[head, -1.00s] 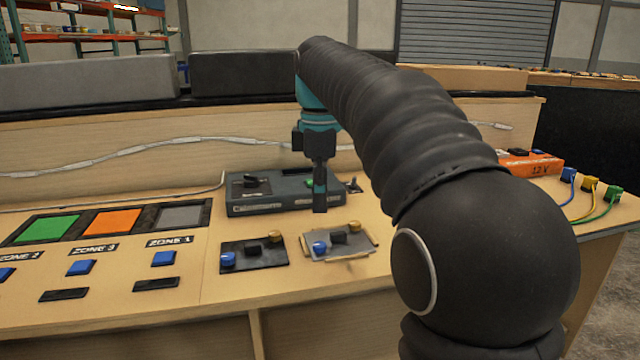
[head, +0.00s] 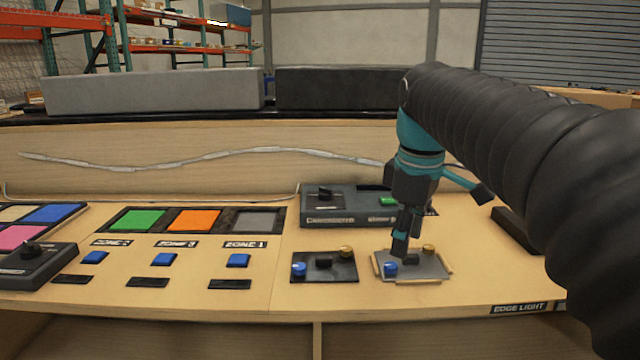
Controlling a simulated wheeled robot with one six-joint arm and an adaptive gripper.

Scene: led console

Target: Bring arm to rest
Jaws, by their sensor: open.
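My arm reaches in from the right of the head view, bent down at a teal wrist. My gripper (head: 402,236) points down, with a dark fingertip in front of the grey box and just above or behind the light grey plate (head: 432,268). Whether it touches the plate cannot be told. No object shows in it. A teal link with a dark end sticks out to its right. The light grey plate carries a blue knob (head: 390,269), a gold knob (head: 429,249) and a black part, partly hidden by my gripper.
A dark plate (head: 340,275) with similar knobs lies left of it. The grey box (head: 345,218) with a green button (head: 388,201) stands behind. Lit panels (head: 194,221) and blue buttons (head: 163,259) fill the left. Grey (head: 150,92) and black (head: 330,88) blocks line the back ledge.

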